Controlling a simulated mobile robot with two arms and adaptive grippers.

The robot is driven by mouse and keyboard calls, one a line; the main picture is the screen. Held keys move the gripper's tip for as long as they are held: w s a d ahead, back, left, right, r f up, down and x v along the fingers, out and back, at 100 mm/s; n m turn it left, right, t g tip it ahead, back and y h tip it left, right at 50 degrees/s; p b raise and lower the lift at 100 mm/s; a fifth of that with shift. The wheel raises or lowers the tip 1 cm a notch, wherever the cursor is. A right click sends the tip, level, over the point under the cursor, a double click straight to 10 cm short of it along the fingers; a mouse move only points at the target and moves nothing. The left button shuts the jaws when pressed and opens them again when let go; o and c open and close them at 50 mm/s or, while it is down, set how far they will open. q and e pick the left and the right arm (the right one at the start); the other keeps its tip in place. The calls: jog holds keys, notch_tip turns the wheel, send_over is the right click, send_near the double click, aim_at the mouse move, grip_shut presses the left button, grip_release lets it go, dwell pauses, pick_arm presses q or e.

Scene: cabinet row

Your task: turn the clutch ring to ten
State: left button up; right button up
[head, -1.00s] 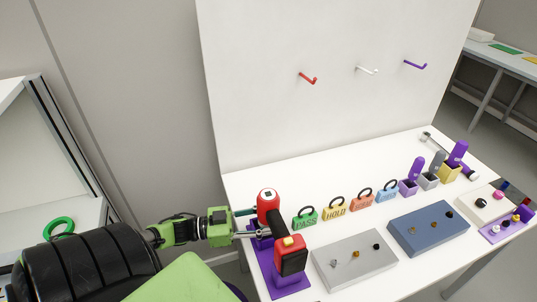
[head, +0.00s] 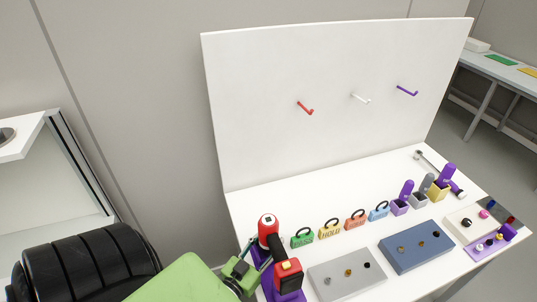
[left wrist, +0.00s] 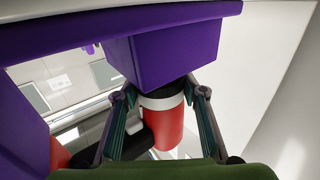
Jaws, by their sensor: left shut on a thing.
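The drill (head: 268,229) has a red body, a black handle and a red-and-black battery end (head: 288,275). It sits in a purple stand, whose block shows in the left wrist view (left wrist: 178,48). My left gripper (head: 254,262) is low at the drill's left side, its fingertips partly hidden. In the left wrist view my left fingers (left wrist: 160,92) are shut on the dark clutch ring (left wrist: 160,89), just under the purple block. A white band and the red body (left wrist: 168,128) lie beside the ring. I cannot read ring numbers. My right gripper is not in view.
Tagged padlocks (head: 330,229) stand in a row right of the drill. A grey panel (head: 347,275) and a blue panel (head: 416,247) with knobs lie on the white table. A white board (head: 340,100) with hooks rises behind. Coloured bins stand at the right.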

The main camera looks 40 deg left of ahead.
pick_arm(q)
jog(key=shift+n+y, duration=0.7)
jog(key=shift+y, duration=0.2)
jog(key=shift+g+y, duration=0.3)
jog(key=o, duration=1.1)
jog(key=v, duration=1.2)
